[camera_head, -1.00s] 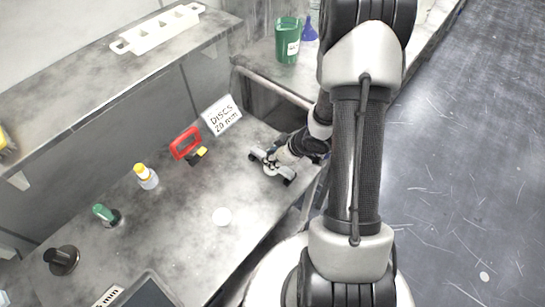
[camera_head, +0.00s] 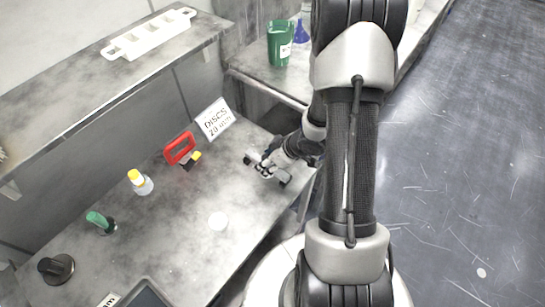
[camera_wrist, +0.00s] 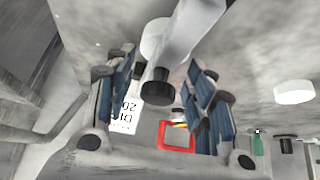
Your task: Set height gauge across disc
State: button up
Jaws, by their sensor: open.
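My gripper (camera_head: 267,166) is open near the right edge of the bench in the head view. In the wrist view its fingers (camera_wrist: 163,78) stand apart. A pale bar with a black cylindrical end (camera_wrist: 157,92) shows between them, perhaps part of the height gauge; whether a finger touches it I cannot tell. In the head view my gripper hides most of that spot. A small white disc (camera_head: 218,221) lies flat on the bench, left of and nearer than my gripper. It also shows in the wrist view (camera_wrist: 294,92).
Behind my gripper are a "DISCS 20 mm" sign (camera_head: 215,118) and a red-framed tool (camera_head: 180,148). A yellow-capped bottle (camera_head: 140,182), a green-topped item (camera_head: 101,222) and a black round item (camera_head: 56,268) stand leftward. Bench around the disc is clear.

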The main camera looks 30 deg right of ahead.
jog(key=v, duration=1.1)
jog(key=shift+r, duration=0.35)
jog(key=shift+s+d, duration=0.1)
jog(key=shift+d, duration=0.05)
jog(key=w+d+r+m+t+h, duration=0.1)
jog(key=w+d+r+h, duration=0.15)
jog(key=r, duration=0.25)
jog(key=w+d+r+m+h, duration=0.1)
jog(key=w+r+h, duration=0.15)
jog(key=r, duration=0.25)
jog(key=s+a+r+m+h, duration=0.1)
jog(key=s+r+m+h, duration=0.15)
jog(key=r, duration=0.55)
jog(key=s+a+r+g+y, duration=0.1)
jog(key=s+a+y, duration=0.1)
jog(key=s+a, duration=0.6)
jog(key=s+a+r+m+g+y, duration=0.1)
jog(key=s+a+y, duration=0.1)
jog(key=s+a, duration=0.6)
jog(key=shift+a+r+y, duration=0.3)
jog(key=shift+a+y, duration=0.05)
jog(key=shift+a, duration=0.65)
